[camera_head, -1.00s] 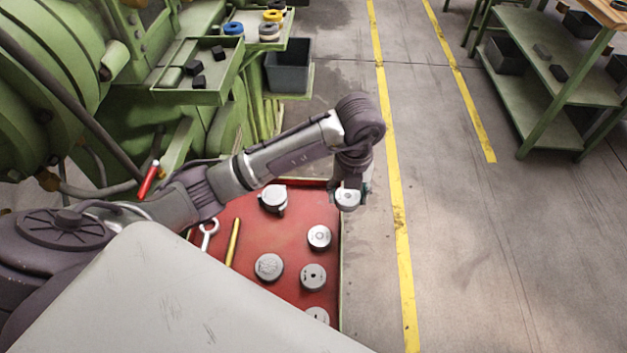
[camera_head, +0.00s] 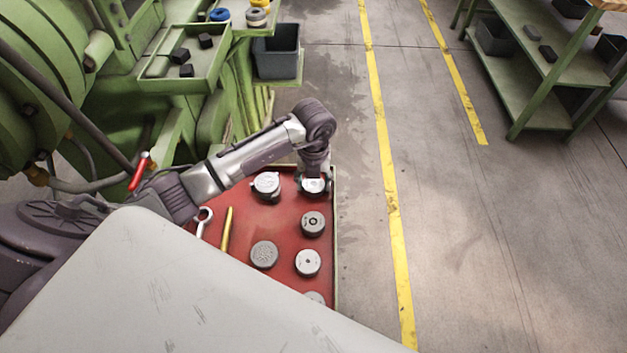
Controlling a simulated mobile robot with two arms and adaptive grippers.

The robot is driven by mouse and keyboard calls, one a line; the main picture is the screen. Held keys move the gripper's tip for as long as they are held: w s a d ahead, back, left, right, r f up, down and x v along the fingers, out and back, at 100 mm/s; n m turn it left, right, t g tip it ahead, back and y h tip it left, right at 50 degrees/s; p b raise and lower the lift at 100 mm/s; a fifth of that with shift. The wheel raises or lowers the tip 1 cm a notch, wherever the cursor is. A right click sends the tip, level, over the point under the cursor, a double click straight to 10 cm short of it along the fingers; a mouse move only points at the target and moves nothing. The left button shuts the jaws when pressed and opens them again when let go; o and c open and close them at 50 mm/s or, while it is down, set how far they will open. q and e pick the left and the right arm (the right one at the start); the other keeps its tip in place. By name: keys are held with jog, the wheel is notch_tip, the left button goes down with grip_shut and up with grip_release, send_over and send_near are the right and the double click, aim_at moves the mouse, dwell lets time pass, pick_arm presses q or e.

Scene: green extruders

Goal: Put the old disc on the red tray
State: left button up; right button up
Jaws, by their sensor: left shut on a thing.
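The red tray (camera_head: 232,263) lies below my left arm, with several grey discs on it. My left gripper (camera_head: 313,189) points down over its far right corner and is shut on a light grey disc (camera_head: 313,185). I cannot tell whether this held disc touches the tray. A stacked-looking disc (camera_head: 266,185) sits just left of the gripper. Another disc with a dark centre (camera_head: 313,223) lies just in front of it. My right gripper is not in view.
More discs (camera_head: 264,254) (camera_head: 307,262), a wrench (camera_head: 203,221) and a yellow rod (camera_head: 227,229) are on the tray. A green machine (camera_head: 60,90) stands left, with a dark bin (camera_head: 277,52) behind. The floor right of the tray is clear.

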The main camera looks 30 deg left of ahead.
aim_at(313, 183)
pick_arm(q)
jog(key=shift+f, duration=0.1)
jog(key=o, duration=1.2)
jog(key=shift+o, duration=0.2)
notch_tip(313, 183, up, 12)
